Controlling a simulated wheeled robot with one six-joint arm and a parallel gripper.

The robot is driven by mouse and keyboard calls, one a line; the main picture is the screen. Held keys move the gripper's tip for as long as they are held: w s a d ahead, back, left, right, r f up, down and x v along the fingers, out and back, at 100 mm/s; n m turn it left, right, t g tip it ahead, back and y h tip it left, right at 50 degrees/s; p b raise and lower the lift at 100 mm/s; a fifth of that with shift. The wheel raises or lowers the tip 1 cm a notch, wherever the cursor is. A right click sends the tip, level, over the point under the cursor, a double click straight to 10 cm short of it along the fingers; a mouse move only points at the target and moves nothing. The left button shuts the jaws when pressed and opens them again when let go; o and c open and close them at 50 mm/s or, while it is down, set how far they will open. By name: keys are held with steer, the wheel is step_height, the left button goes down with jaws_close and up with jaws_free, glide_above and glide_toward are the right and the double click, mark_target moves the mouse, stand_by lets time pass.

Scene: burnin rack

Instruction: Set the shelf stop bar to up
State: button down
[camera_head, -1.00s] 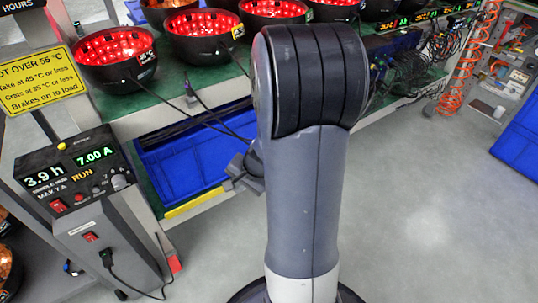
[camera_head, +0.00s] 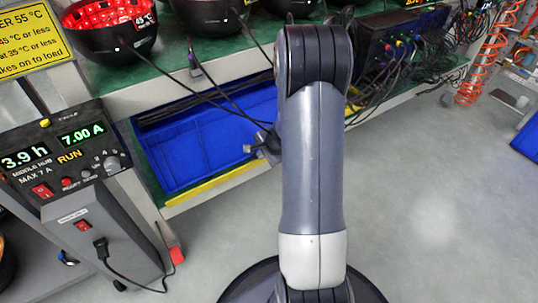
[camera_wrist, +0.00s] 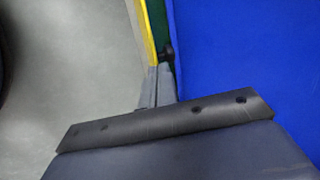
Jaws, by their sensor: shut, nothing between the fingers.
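The shelf stop bar, a yellow bar (camera_head: 205,186), lies low along the front edge of the lower shelf, in front of a blue crate (camera_head: 190,150). In the wrist view the yellow bar (camera_wrist: 142,28) runs up from my fingertips. A dark round knob or pin (camera_wrist: 168,51) shows beside it, just past the fingertips. My gripper (camera_head: 252,149) is partly hidden behind my arm, close to the bar's right part. In the wrist view my gripper (camera_wrist: 157,76) is shut and empty, its tips at the bar's near end. I cannot tell whether they touch.
A control box (camera_head: 65,155) reading 3.9 h and 7.00 A stands at the left, with cables. Dark cables hang in front of the crate. Grey floor (camera_head: 430,200) at the right is clear.

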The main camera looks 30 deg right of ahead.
mark_target(255, 154)
steer(key=shift+w+a+f, duration=0.1)
steer(key=shift+w+f, duration=0.15)
steer(key=shift+w, duration=0.2)
steer(key=shift+w+a+f, duration=0.1)
steer(key=shift+w+f, duration=0.15)
steer(key=shift+w, duration=0.2)
steer(key=shift+w+f, duration=0.15)
steer(key=shift+w, duration=1.15)
